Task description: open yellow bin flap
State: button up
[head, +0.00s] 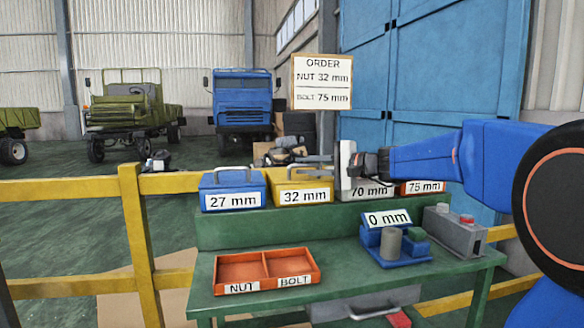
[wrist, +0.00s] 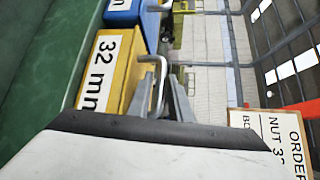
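The yellow bin (head: 279,190) labelled 32 mm stands on the green bench's raised shelf, with a pale bar handle (head: 300,170) on its flap. The flap looks down. The fingers look apart, one each side of the bar. Whether either touches it I cannot tell. My white gripper body hides the lower part of that view.
A blue 27 mm bin (head: 232,182) stands close on the left. The 70 mm bin (head: 372,190) and an orange 75 mm bin (head: 423,187) are on the right, partly behind my gripper. An orange tray (head: 266,283) lies on the lower bench. A yellow rail (head: 135,230) is at left.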

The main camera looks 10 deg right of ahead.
jog(key=shift+x, duration=2.55)
grip_shut()
